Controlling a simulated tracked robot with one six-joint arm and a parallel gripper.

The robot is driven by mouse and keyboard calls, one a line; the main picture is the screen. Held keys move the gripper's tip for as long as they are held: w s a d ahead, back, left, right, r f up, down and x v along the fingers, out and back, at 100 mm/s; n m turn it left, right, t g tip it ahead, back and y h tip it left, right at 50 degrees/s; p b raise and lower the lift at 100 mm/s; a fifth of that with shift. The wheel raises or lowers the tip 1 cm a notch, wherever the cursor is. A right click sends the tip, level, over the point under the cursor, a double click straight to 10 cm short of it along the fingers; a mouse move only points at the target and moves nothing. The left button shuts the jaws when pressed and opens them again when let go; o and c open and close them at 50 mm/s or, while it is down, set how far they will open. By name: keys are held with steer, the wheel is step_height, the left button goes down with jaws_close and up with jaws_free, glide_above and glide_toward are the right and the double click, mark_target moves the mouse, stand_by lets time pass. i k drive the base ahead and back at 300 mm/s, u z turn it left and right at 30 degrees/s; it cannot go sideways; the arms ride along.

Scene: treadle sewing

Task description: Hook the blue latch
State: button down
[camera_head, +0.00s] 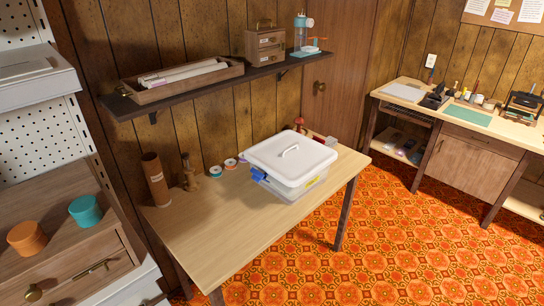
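A blue latch (258,174) sits at the left end of a clear plastic box (285,193). It appears to stick out from the box just under the lid edge; I cannot tell whether it is hooked. The box has a white lid (276,165) with a raised handle on top. It stands on a light wooden table (215,226) under the wall shelf. A yellow patch shows on the box's right side. What is inside is not clear. My gripper is not in view.
Several small spools (215,171), a wooden figure-like piece (190,174) and a brown cylinder (156,180) stand along the table's back left. A dark shelf (205,92) overhangs the back. The table's front left is clear. Orange patterned floor (400,240) lies open at right.

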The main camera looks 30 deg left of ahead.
mark_target(257, 176)
steer(key=i, duration=2.3)
steer(key=u, duration=2.9)
